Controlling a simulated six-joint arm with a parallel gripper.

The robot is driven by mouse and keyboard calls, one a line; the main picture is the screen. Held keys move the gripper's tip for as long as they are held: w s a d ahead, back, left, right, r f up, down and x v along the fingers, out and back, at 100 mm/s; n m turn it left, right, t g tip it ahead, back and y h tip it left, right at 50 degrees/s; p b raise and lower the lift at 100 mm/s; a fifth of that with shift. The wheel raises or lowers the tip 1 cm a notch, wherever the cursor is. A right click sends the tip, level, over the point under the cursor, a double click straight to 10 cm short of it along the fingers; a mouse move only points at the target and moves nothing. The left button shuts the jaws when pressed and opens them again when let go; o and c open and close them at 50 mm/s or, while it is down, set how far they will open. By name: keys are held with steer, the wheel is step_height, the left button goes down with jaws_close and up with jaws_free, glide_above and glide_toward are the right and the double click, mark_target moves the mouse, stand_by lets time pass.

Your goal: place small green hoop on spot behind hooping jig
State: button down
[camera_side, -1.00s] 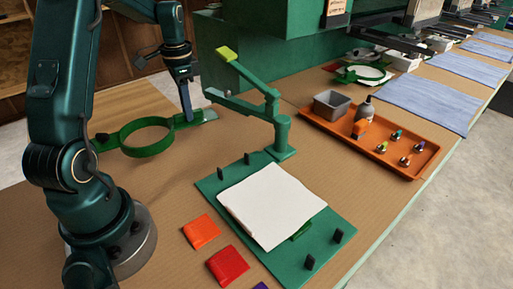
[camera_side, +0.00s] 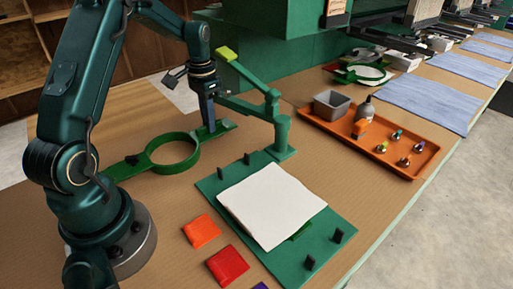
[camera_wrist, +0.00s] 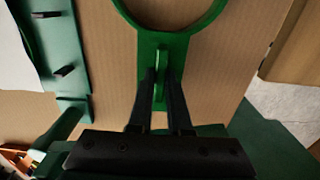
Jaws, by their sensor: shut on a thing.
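The small green hoop (camera_side: 150,160) is a flat ring with a tab at each side. It is level, on or just above the brown bench, to the left of the hooping jig in the side view. My gripper (camera_side: 209,128) is shut on its right tab, fingers pointing down. In the wrist view the ring (camera_wrist: 172,29) is at the top and my gripper (camera_wrist: 160,85) pinches the tab's upright grip. The hooping jig (camera_side: 322,252) is a green board with dark pegs and a white cloth (camera_side: 270,205). No marked spot shows behind it.
A green swing arm with a lime handle (camera_side: 229,53) stands on a post (camera_side: 281,132) close right of my gripper. Orange (camera_side: 201,231) and red (camera_side: 228,265) packets lie in front. An orange tray (camera_side: 410,165) with bottle and bobbins is at right.

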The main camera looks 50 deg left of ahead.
steer(key=shift+f, duration=0.15)
steer(key=c, duration=0.9)
jaws_free()
steer(key=shift+o, duration=0.2)
steer(key=s+d+r, duration=0.1)
steer(key=d+r, duration=0.1)
steer(key=r, duration=0.6)
steer(key=d+r, duration=0.3)
steer(key=r, duration=0.4)
steer(key=s+d+f+t, duration=0.2)
steer(key=s+d+t, duration=0.3)
steer(key=s+d, duration=0.8)
steer(key=shift+d+f+t, duration=0.15)
steer(key=shift+d+t, duration=0.15)
steer(key=shift+d, duration=0.5)
